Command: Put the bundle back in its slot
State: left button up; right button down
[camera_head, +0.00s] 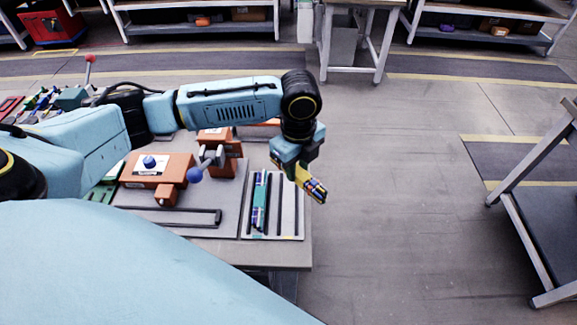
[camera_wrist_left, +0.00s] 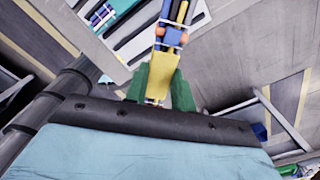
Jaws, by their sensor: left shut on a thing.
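My left gripper (camera_head: 299,171) is shut on a bundle (camera_head: 316,189) of thin blue, yellow and red pieces. It holds the bundle tilted, in the air past the right edge of the workbench. In the left wrist view the bundle (camera_wrist_left: 173,28) stands out between the green fingers (camera_wrist_left: 161,86), with a pale band around it. The slotted tray (camera_head: 289,232) lies at the bench's right end, left of the gripper. A blue-green bundle (camera_head: 260,205) lies in its left part; dark slots to its right look empty. My right gripper is not in view.
An orange fixture (camera_head: 158,172) with a blue-knobbed lever (camera_head: 195,174) stands left of the tray. Another orange block (camera_head: 220,139) is behind it. Clear floor lies right of the bench, with a cart (camera_head: 540,225) at the far right.

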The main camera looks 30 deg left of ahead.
pick_arm(q)
jog(key=m, duration=0.2)
jog(key=a+f+m, duration=0.1)
jog(key=m, duration=0.1)
jog(key=m+p, duration=0.1)
jog(key=m, duration=0.1)
jog(key=shift+s+a+f, duration=0.15)
jog(key=shift+s+f, duration=0.1)
jog(key=shift+s, duration=0.05)
jog(key=m, duration=0.2)
jog(key=shift+s+a+f+m, duration=0.1)
jog(key=shift+a+f+m, duration=0.1)
jog(key=shift+f+m, duration=0.15)
notch_tip(320, 180, down, 5)
jog(key=b, duration=0.6)
jog(key=shift+f, duration=0.2)
jog(key=shift+f+p, duration=0.3)
jog(key=shift+f, duration=0.85)
jog(key=shift+r+p, duration=0.1)
jog(key=shift+p, duration=0.35)
jog(key=shift+f, duration=0.7)
